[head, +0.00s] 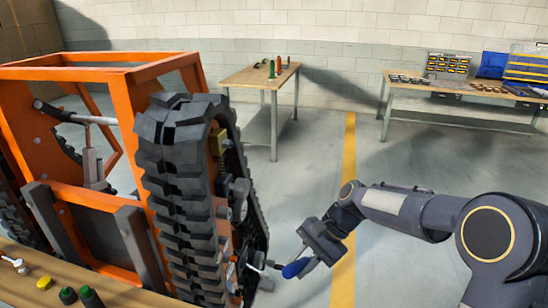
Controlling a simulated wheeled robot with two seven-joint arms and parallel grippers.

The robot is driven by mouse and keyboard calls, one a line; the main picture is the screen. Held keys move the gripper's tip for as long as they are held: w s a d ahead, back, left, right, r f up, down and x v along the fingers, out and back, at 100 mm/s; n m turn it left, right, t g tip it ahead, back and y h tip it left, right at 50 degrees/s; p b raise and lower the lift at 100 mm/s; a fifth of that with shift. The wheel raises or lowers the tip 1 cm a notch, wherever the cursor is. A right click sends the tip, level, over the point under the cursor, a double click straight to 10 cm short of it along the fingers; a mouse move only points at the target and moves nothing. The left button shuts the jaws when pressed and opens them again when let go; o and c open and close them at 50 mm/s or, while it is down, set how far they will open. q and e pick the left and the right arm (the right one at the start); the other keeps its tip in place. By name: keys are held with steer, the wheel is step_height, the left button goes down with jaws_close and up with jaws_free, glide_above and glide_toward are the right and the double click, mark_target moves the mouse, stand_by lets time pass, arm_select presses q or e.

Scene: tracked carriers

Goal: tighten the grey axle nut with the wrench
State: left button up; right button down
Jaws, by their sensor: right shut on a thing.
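My right gripper (305,262) comes in from the right and is shut on the blue handle of the wrench (294,269). The wrench's metal end points left towards the inner side of the black tracked unit (178,185). Grey wheel and axle parts (240,195) show along that side. I cannot tell which of them is the grey axle nut, or whether the wrench touches it. My left gripper is out of view.
An orange carrier frame (110,75) stands at the left behind the track. A wooden bench edge (125,292) with small bottles (90,296) is at bottom left. Two worktables (245,77) (450,92) stand at the back. The floor between is clear.

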steer(key=a+r+m+t+y+p, duration=0.2)
steer(key=r+y, duration=0.1)
steer(key=r, duration=1)
steer(key=a+r+m+t+y+p, duration=0.2)
steer(key=r+y+p, duration=0.1)
steer(key=r, duration=1)
steer(key=a+r+m+t+y+p, duration=0.2)
steer(key=r+t+y, duration=0.1)
steer(key=r, duration=1)
steer(key=shift+a+y+p, duration=0.3)
steer(key=shift+a+y, duration=0.1)
steer(key=shift+y, duration=0.1)
steer(key=shift+s+r, duration=0.1)
steer(key=s+a+f+n+b, duration=0.2)
steer(key=f+n+b, duration=0.3)
steer(key=b, duration=0.7)
steer(key=s+a+f+n+b, duration=0.3)
steer(key=f+n+b, duration=0.3)
steer(key=b, duration=0.7)
steer(key=shift+s+a+f, duration=0.3)
steer(key=shift+a+f, duration=0.15)
steer(key=shift+f, duration=0.5)
